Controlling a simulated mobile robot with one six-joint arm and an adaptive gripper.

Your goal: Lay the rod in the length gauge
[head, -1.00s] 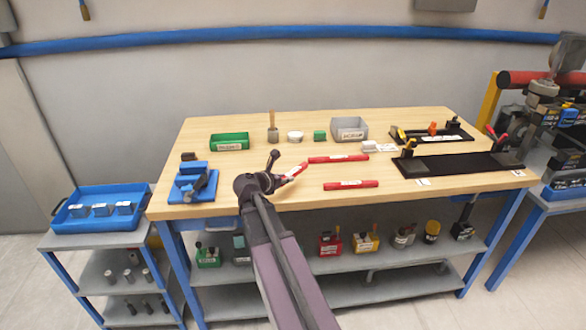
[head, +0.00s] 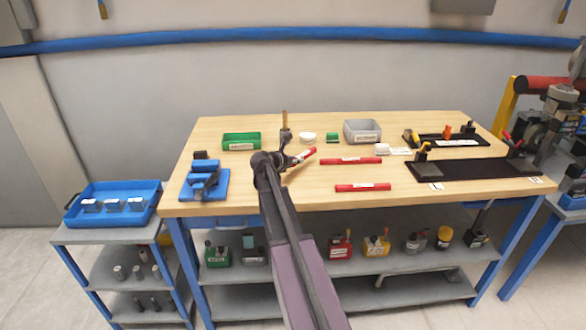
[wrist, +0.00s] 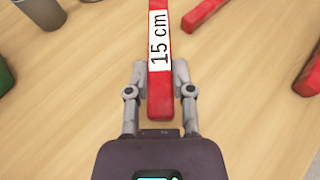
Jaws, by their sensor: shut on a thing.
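My gripper (wrist: 159,72) is shut on a red rod (wrist: 158,100) with a white "15 cm" label. The rod points away from the gripper in the wrist view, its near end between the fingers. In the head view the held rod (head: 306,153) is tilted, over the middle of the wooden table. Two long black fixtures with upright end blocks lie at the table's right: a front one (head: 470,169) and a shorter back one (head: 432,139). Which of them is the length gauge I cannot tell.
Two other red rods lie on the table, a back one (head: 340,161) and a front one (head: 362,187). A green bin (head: 240,140), a grey bin (head: 362,131) and small items stand along the back. A blue fixture (head: 204,184) sits at the left. The front middle is mostly clear.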

